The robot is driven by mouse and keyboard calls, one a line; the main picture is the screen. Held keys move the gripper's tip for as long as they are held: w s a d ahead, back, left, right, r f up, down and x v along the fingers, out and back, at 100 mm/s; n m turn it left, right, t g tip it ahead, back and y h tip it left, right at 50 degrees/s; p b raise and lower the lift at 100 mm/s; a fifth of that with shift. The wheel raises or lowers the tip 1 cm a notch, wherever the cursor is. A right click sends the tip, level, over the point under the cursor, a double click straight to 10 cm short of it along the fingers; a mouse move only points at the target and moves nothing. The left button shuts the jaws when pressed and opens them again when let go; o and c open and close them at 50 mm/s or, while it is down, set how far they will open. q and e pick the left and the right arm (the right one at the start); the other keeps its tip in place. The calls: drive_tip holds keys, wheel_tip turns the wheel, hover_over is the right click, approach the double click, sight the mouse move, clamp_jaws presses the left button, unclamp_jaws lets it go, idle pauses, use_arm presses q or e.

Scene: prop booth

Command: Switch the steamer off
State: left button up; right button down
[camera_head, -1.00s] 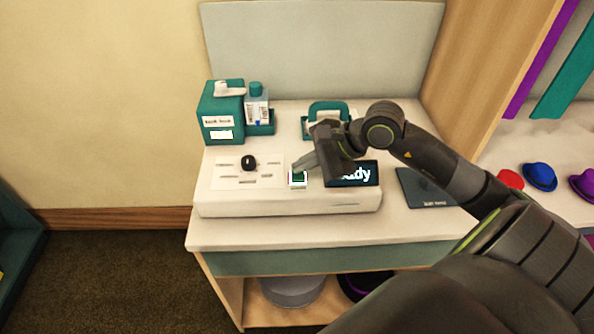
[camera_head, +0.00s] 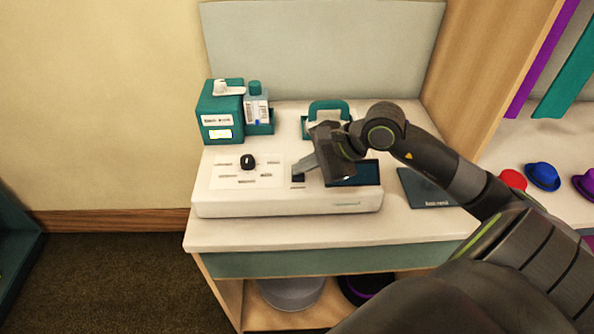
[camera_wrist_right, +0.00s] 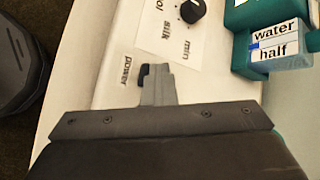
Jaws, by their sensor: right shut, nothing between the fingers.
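The steamer's white control panel (camera_head: 225,204) lies along the front of the counter. It has a black knob (camera_head: 248,162), a power switch (camera_head: 298,178) and a display (camera_head: 360,175), which is dark. My right gripper (camera_head: 302,170) is shut and empty, with its tips at the power switch. In the right wrist view, the shut fingertips (camera_wrist_right: 150,82) are at the dark switch beside the "power" label, and the knob (camera_wrist_right: 192,11) is farther up the panel. The fingers partly hide the switch. My left gripper is not in view.
A teal box (camera_head: 221,120) and a bottle (camera_head: 256,105) marked "water half" in the wrist view stand at the back left. A teal-handled thing (camera_head: 328,108) stands behind my gripper. A dark pad (camera_head: 422,190) lies to the right. Hats (camera_head: 541,177) sit on the right shelf.

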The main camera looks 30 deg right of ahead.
sight(304, 174)
drive_tip(key=shift+d+r, duration=0.1)
drive_tip(key=shift+r, duration=0.15)
drive_tip(key=shift+r+p, duration=1.35)
drive_tip(key=shift+r, duration=1.75)
